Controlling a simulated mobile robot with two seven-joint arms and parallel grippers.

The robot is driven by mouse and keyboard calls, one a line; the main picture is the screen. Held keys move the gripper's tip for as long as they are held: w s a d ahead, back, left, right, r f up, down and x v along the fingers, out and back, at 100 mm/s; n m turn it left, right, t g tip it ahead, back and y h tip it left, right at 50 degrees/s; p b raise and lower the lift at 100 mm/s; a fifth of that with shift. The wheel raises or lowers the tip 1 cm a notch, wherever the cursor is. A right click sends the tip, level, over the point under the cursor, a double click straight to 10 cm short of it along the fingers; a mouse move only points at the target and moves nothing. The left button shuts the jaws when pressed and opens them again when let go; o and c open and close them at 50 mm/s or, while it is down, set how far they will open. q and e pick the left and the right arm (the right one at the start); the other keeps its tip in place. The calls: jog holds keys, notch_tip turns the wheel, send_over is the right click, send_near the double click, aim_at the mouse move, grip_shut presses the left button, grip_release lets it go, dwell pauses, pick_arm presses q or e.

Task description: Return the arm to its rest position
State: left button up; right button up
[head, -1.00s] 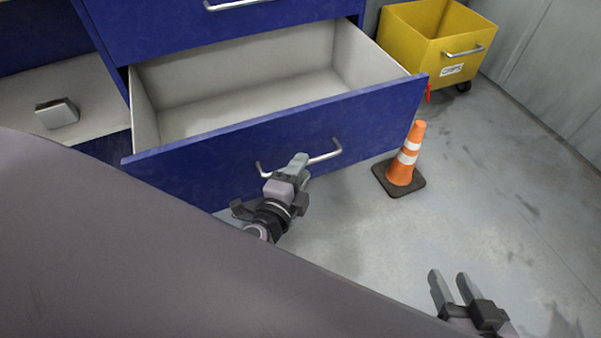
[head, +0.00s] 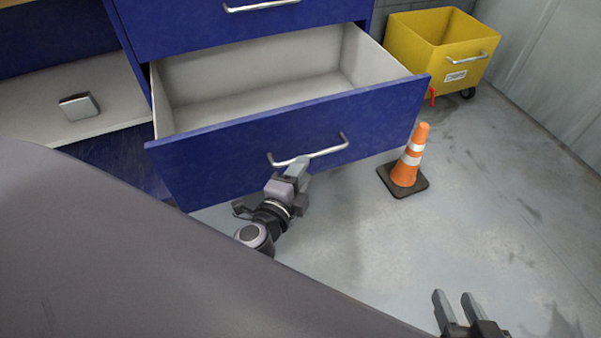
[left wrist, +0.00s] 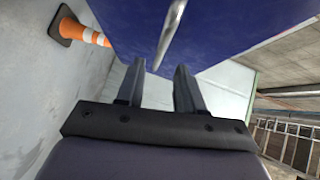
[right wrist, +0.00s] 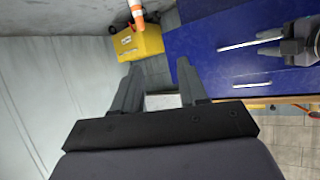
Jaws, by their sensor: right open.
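My left gripper (head: 300,164) is just in front of the handle (head: 325,151) of the pulled-out blue drawer (head: 230,150). In the left wrist view its two fingers (left wrist: 158,80) are apart with nothing between them, and the handle (left wrist: 170,35) lies beyond the fingertips. My right gripper (head: 456,295) is low at the right of the head view, over the floor. Its fingers also show apart and empty in the right wrist view (right wrist: 157,80). The arm links behind the right gripper are out of the head view.
An orange cone (head: 410,160) stands on the floor right of the drawer. A yellow cart (head: 470,45) stands behind it near the wall. A small metallic block (head: 80,106) lies on a shelf (head: 35,125) at left. Floor at right is clear.

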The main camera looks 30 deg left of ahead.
pick_arm(q)
jog(key=s+r+n+g+h+p, duration=0.3)
jog(key=s+r+n+p, duration=1)
jog(key=p, duration=1.3)
jog(key=s+r+g, duration=0.2)
jog(key=s+g, duration=0.1)
jog(key=shift+s+d+r, duration=0.15)
jog(key=shift+s+d, duration=0.1)
jog(key=shift+d, duration=0.1)
pick_arm(e)
jog(key=s+d+r+h, duration=0.1)
jog(key=d+r, duration=0.2)
jog(key=r, duration=0.4)
jog(key=s+d+r+m+g+h, duration=0.1)
jog(key=s+d+r, duration=0.1)
jog(key=r, duration=0.5)
jog(key=shift+s+d+r+h, duration=0.15)
jog(key=shift+d+r+h, duration=0.15)
jog(key=shift+d, duration=0.55)
pick_arm(q)
jog(key=shift+n, duration=0.3)
pick_arm(e)
jog(key=shift+a, duration=0.1)
